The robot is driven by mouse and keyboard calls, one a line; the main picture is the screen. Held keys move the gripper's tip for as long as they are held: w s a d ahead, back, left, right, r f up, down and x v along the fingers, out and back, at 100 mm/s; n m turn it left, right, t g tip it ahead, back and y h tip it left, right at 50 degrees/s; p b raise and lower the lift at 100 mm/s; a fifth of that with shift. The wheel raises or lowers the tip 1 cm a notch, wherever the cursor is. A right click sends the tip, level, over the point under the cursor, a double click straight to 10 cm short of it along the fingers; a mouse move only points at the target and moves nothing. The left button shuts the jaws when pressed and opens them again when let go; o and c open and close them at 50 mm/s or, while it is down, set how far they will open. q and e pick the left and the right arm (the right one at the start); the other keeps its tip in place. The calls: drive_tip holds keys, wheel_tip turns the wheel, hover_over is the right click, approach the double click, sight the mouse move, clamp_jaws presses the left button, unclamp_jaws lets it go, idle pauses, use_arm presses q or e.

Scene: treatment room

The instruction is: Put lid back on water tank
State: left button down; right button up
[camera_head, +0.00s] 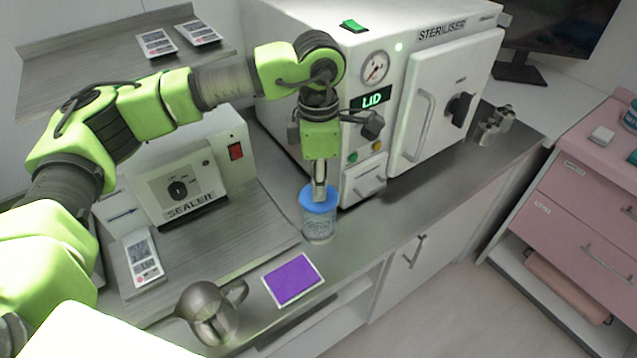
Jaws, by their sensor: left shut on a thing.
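A clear tank (318,228) stands upright on the metal counter, in front of the steriliser. A round blue lid (317,201) is at its top. It looks level, but I cannot tell whether it is seated on the rim or just above it. My left gripper (319,187) points straight down from above and is shut on the middle of the blue lid. The fingers partly hide the lid's centre. The steriliser (338,120) has a small display (372,98) reading "LID". My right gripper is not in view.
A metal jug (208,312) and a purple pad (293,278) lie near the counter's front edge. A sealer (180,180) stands left, with a labelled device (142,258) before it. Small metal containers (496,124) stand right of the steriliser. A pink drawer cart (585,190) is at right.

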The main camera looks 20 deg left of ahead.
use_arm(q)
drive_tip(key=shift+b, duration=0.3)
idle(0.5)
idle(0.4)
drive_tip(key=c, duration=1.9)
unclamp_jaws()
drive_tip(key=shift+o, duration=0.3)
drive_tip(key=o, duration=0.4)
drive_tip(key=shift+r, duration=0.15)
drive_tip(key=shift+r+p, duration=1.7)
drive_tip(key=shift+r, duration=1.65)
